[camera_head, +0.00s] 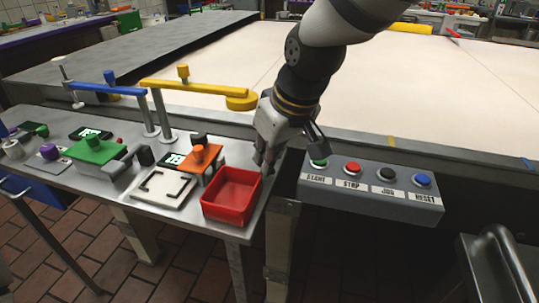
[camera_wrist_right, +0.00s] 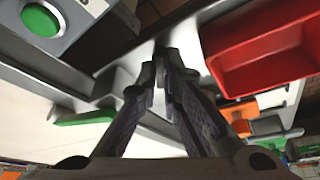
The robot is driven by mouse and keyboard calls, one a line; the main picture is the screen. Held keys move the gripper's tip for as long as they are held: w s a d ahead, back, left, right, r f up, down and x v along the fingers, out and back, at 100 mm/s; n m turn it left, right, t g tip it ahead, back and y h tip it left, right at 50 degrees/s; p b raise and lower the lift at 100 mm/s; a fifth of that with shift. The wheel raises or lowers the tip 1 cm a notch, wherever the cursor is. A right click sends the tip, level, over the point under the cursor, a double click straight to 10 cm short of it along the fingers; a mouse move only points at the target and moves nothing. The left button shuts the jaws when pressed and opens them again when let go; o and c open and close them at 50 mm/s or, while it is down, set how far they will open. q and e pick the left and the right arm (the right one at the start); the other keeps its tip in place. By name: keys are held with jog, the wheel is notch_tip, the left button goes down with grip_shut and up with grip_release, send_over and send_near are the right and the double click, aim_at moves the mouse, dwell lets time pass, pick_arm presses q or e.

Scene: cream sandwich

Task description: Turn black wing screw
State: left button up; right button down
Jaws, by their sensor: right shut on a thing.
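My right gripper (camera_head: 266,158) reaches down between the red tray and the grey button panel, at the conveyor's near edge. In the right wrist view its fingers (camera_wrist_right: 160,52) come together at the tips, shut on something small. This fits the black wing screw, but the fingertips hide nearly all of it and I cannot make out its wings or its angle. My left gripper is in neither view.
The red tray (camera_head: 231,196) is close left of the gripper, with an orange-topped fixture (camera_head: 203,154) behind it. The button panel (camera_head: 370,192) is close on the right. A yellow arm (camera_head: 195,87) reaches over the table behind. The pale conveyor belt (camera_head: 400,85) is clear.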

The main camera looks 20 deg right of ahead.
jog(key=shift+m, duration=0.5)
jog(key=c, duration=1.8)
grip_release()
jog(key=shift+o, duration=0.2)
jog(key=shift+r, duration=0.1)
notch_tip(320, 180, up, 10)
